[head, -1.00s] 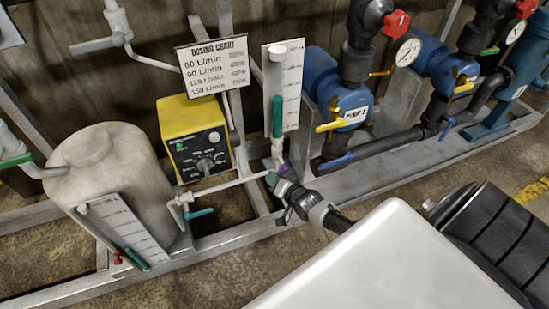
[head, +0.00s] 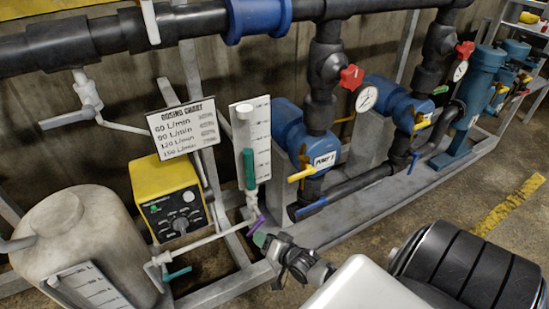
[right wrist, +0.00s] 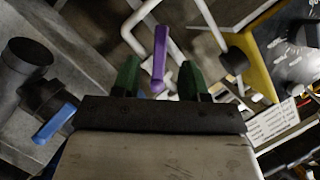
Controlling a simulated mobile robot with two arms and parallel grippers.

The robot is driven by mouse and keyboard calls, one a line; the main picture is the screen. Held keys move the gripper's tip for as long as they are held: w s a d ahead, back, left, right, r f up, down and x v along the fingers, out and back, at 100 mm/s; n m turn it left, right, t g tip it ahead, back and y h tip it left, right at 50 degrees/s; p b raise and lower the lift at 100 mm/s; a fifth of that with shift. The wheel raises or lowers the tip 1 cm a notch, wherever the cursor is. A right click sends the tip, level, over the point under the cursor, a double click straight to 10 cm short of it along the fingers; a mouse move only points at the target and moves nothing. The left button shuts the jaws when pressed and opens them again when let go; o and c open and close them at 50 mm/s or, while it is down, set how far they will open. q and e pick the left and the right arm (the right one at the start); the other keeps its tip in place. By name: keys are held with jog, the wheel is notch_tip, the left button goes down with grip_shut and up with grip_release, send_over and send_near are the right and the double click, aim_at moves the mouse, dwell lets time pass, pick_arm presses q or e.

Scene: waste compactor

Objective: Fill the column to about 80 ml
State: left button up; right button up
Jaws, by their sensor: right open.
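The column is a narrow upright tube with a green lower part (head: 249,168) in front of a white graduated board (head: 263,135) in the head view. Its scale marks are too small to read. A purple valve handle (head: 257,223) sits on the white pipe just below it. My right gripper (head: 264,241), with green fingertips, is open just below and right of that handle. In the right wrist view, the purple handle (right wrist: 160,58) shows between the two open fingers of the gripper (right wrist: 159,78), with gaps on both sides.
A yellow dosing pump (head: 168,196) stands left of the column, under a dosing chart (head: 183,128). A pale tank (head: 75,240) is at lower left, near a teal valve handle (head: 178,273). Blue pumps (head: 290,135) and a grey frame rail (head: 370,200) lie to the right.

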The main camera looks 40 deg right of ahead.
pick_arm(q)
jog(key=shift+s+a+f+p, duration=0.15)
jog(key=shift+s+f, duration=0.25)
jog(key=shift+f, duration=0.55)
jog(key=shift+s+d+f+p, duration=0.1)
jog(key=shift+s+f+p, duration=0.25)
jog(key=shift+f, duration=0.55)
pick_arm(e)
jog(key=shift+v, duration=2.35)
jog(key=s+a+f+n+g, duration=1.15)
jog(key=s+a, duration=0.25)
jog(key=s, duration=0.3)
pick_arm(q)
jog(key=s+a+g+p, duration=0.1)
jog(key=s+a+p, duration=0.2)
jog(key=s+p, duration=1.3)
jog(key=shift+s+g, duration=0.25)
jog(key=shift+g, duration=0.05)
pick_arm(e)
jog(key=s+d+f+g, duration=0.1)
jog(key=s+d+g, duration=0.1)
jog(key=s, duration=1.4)
jog(key=shift+s+d+h, duration=0.4)
jog(key=shift+d, duration=0.15)
pick_arm(q)
jog(key=shift+f, duration=0.1)
